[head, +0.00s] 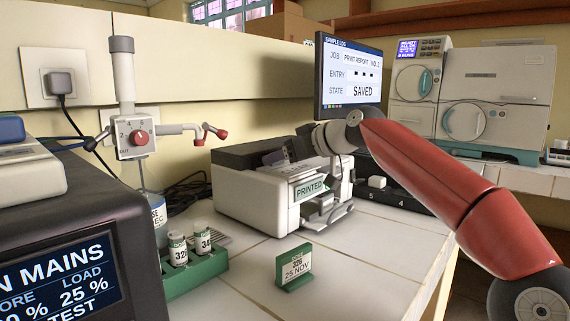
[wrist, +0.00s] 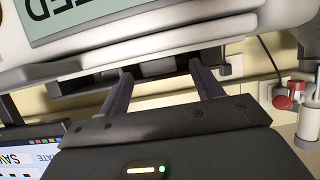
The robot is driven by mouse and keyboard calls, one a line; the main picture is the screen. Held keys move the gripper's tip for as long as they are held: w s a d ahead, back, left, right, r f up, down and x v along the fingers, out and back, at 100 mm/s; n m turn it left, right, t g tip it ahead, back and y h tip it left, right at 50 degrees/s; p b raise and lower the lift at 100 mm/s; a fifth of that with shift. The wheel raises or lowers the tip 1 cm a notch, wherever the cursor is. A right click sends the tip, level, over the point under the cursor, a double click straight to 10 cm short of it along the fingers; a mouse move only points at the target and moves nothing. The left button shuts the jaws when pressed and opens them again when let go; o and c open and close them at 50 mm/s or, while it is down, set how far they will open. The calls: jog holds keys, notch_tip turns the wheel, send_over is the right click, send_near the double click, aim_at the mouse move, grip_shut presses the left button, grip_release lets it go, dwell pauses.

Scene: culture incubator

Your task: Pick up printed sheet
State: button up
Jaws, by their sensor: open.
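A pale green panel reading PRINTED (head: 311,188) shows on the front of the white printer (head: 245,197); its lettering is partly cut off at the top of the wrist view (wrist: 90,15). I cannot tell whether it is the printed sheet or a label; no other sheet is clearly made out. My gripper (head: 285,156) is over the printer, partly hidden by my own wrist in the head view. In the wrist view, which is rolled over, my gripper (wrist: 162,82) has its two dark fingers apart, with nothing seen held. The fingers point toward a dark slotted part (wrist: 150,68) of the printer.
A monitor (head: 348,75) reading SAVED stands behind. A green card stand (head: 295,268) and a green rack (head: 205,273) with two labelled vials are in front. A valve post (head: 124,80) stands left. Clear white tiles lie right of the card stand.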

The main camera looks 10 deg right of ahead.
jog(key=shift+x, duration=0.75)
jog(key=c, duration=1.1)
jog(key=shift+o, duration=0.2)
jog(key=shift+r, duration=0.15)
